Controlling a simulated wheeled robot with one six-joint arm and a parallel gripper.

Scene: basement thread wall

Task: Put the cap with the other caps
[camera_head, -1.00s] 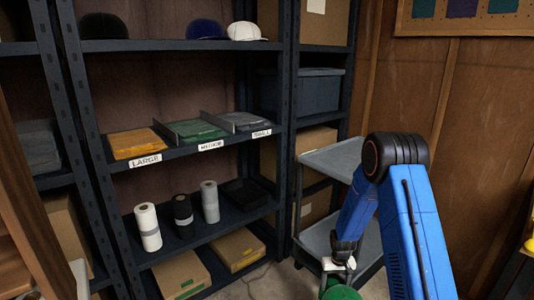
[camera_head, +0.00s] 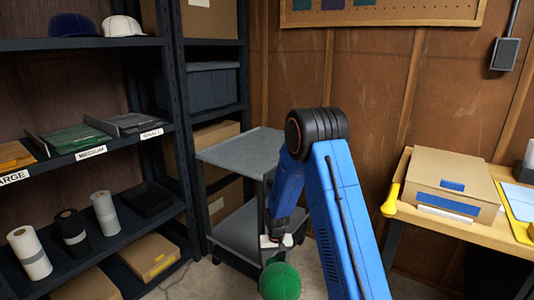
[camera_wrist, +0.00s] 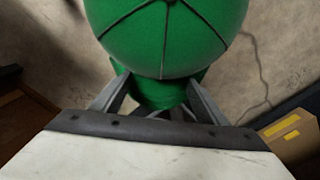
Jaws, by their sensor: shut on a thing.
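A green cap (camera_head: 280,281) hangs in my gripper (camera_head: 277,256) low in front of the grey cart. In the wrist view the green cap (camera_wrist: 170,35) fills the top middle, and my gripper's fingers (camera_wrist: 157,100) are shut on its lower edge. Two other caps sit on the top shelf of the dark rack at the upper left: a dark blue cap (camera_head: 75,25) and a white cap (camera_head: 123,26). My gripper is well below and to the right of them.
The shelf rack (camera_head: 60,45) holds labelled trays, rolls and cardboard boxes on lower shelves. A grey two-tier cart (camera_head: 240,153) stands behind my arm. A workbench with a cardboard box (camera_head: 455,180) is at the right. Some concrete floor is clear.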

